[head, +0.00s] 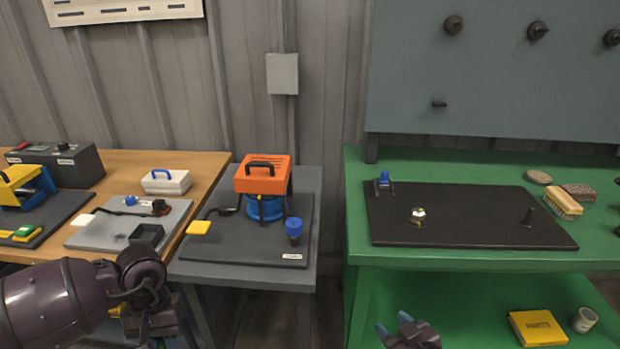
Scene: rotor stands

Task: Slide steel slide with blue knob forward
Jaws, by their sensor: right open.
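A small blue knob (384,177) stands on a grey metal piece at the back left corner of the black plate (468,205) on the green bench. It is too small to tell how far the slide sits along its travel. A larger blue knob (294,226) stands on the dark middle stand. My right gripper (393,327) is open and empty at the bottom edge, in front of and below the green bench top, well apart from both knobs. My left arm (60,305) comes in at the lower left. Its gripper (145,325) is mostly hidden by the wrist.
The black plate also bears a silver hex piece (418,216) and a dark post (529,216). A brush (563,205) lies at the right. An orange-topped unit (263,175) stands on the middle stand. A yellow box (537,328) sits on the lower shelf.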

